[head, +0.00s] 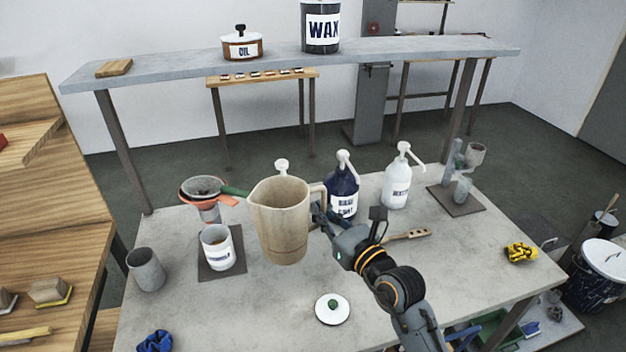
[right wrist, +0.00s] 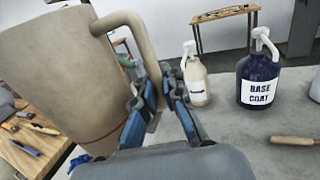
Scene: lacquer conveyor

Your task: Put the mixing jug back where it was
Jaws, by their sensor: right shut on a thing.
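The mixing jug (head: 281,222) is a beige, stained jug with a spout at left and a handle at right. It is upright in the head view and appears to be above the grey table (head: 265,310). My right gripper (head: 319,212) is shut on its handle. In the right wrist view the jug (right wrist: 60,75) fills the left side, and the fingers (right wrist: 160,98) close at the lower handle. The jug hides part of the table and a pump bottle behind it. My left gripper is not in view.
A labelled white pot (head: 217,255) stands on a dark mat (head: 222,272), near a grey cup (head: 147,272) and an orange funnel holder (head: 208,208). A base coat bottle (head: 342,190) and white bottle (head: 397,186) stand behind. A white lid (head: 333,317) lies in front.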

